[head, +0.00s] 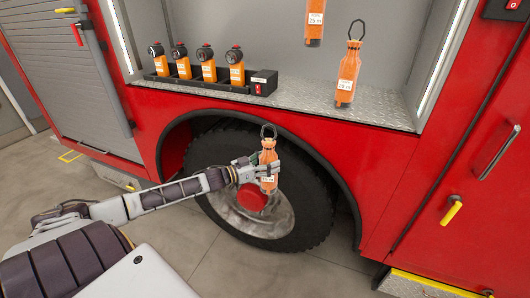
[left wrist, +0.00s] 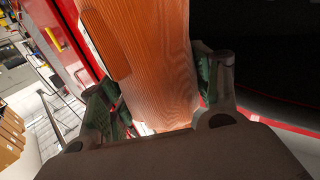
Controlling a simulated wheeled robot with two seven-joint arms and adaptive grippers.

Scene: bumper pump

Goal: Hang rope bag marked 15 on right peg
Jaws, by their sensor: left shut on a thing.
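An orange rope bag (head: 268,158) with a dark loop on top and a white label is held roughly upright in front of the truck's wheel. My left gripper (head: 256,172) is shut on it at mid-height. In the left wrist view the bag's orange body (left wrist: 160,70) fills the space between the two fingers (left wrist: 155,100). A second orange bag (head: 347,78) with a loop and label stands in the compartment. A third labelled bag (head: 315,22) shows higher up, its top cut off by the frame. The label numbers are too small to read surely. No peg is clearly visible. My right gripper is out of view.
A black charging tray (head: 262,84) with several orange lamps stands on the left of the metal shelf (head: 290,94). The shelf's front edge lies above the held bag. The wheel (head: 300,205) is behind it. A red door with a yellow handle (head: 451,213) is at right.

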